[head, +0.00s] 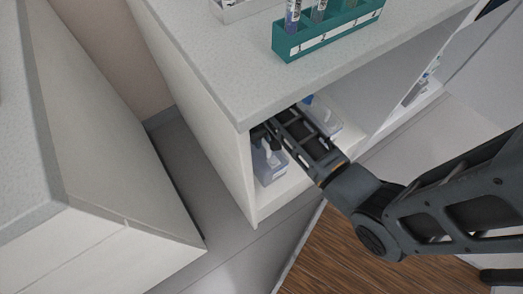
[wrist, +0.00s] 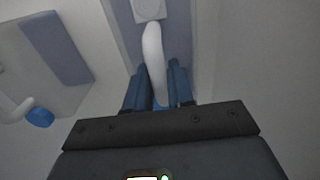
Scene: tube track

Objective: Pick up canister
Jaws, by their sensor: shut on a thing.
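In the wrist view, my gripper (wrist: 158,95) is shut on the canister (wrist: 122,20). Its blue fingers sit around the pale curved spout or handle (wrist: 153,55) of the canister. The canister's body is pale with a blue-grey band, and its lower part is cut off by the view. In the head view, my arm reaches into the open shelf below the counter, and the grey-white canister (head: 268,165) stands at the shelf's left side. My fingertips are hidden there by the arm and the counter edge.
A second container (wrist: 60,50) with a blue-tipped spout stands to the left in the wrist view. It also shows behind my arm in the head view (head: 325,122). The shelf's side panel (head: 215,130) is close on the left. A green tube rack (head: 325,38) stands on the counter above.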

